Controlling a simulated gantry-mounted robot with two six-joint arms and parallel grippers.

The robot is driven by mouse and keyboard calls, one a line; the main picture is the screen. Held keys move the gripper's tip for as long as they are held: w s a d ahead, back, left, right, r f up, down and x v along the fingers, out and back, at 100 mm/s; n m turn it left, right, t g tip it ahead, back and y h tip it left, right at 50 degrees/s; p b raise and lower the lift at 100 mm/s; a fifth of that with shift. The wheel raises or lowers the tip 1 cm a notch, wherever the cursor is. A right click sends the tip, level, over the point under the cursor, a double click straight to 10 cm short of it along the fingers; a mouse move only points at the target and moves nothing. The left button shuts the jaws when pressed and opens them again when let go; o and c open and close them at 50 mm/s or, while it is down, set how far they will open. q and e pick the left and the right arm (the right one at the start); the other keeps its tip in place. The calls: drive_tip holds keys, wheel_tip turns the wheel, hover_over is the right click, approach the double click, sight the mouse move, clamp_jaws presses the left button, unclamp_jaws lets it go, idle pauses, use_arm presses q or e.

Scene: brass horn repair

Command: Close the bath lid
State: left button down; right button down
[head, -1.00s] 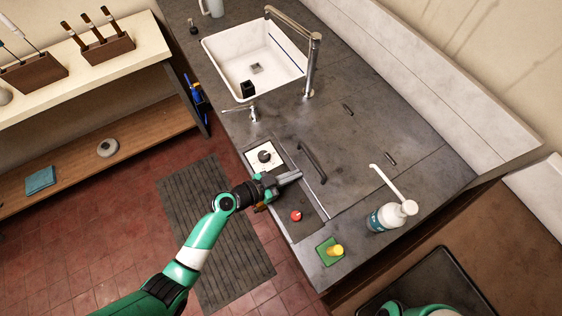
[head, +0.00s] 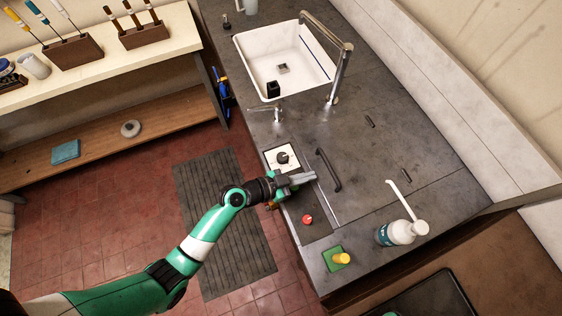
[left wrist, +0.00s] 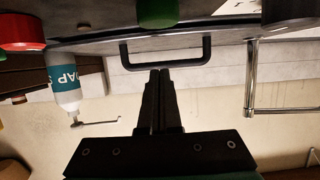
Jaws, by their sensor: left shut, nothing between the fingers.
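The bath lid (head: 365,178) is a dark grey panel in the counter top, with a black bar handle (head: 328,170) along its front edge and two small dark hinges at the back. It lies flat or nearly flat; a bright line runs along its front edge, and I cannot tell whether a slight gap is there. My left gripper (head: 313,176) is shut and empty, its tips just in front of the handle. In the left wrist view the handle (left wrist: 165,65) is just beyond the shut fingers (left wrist: 160,78); contact is unclear.
A white control plate with a dark knob (head: 283,158) and a red button (head: 307,219) flank the gripper. A soap bottle (head: 398,233) and a yellow item on a green pad (head: 338,259) stand to the right. The sink (head: 285,60) and tap (head: 342,75) are behind.

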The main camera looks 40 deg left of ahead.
use_arm(q)
drive_tip(key=v, duration=0.3)
drive_tip(key=f+v, duration=0.1)
drive_tip(key=v, duration=0.5)
drive_tip(key=shift+s+f, duration=0.25)
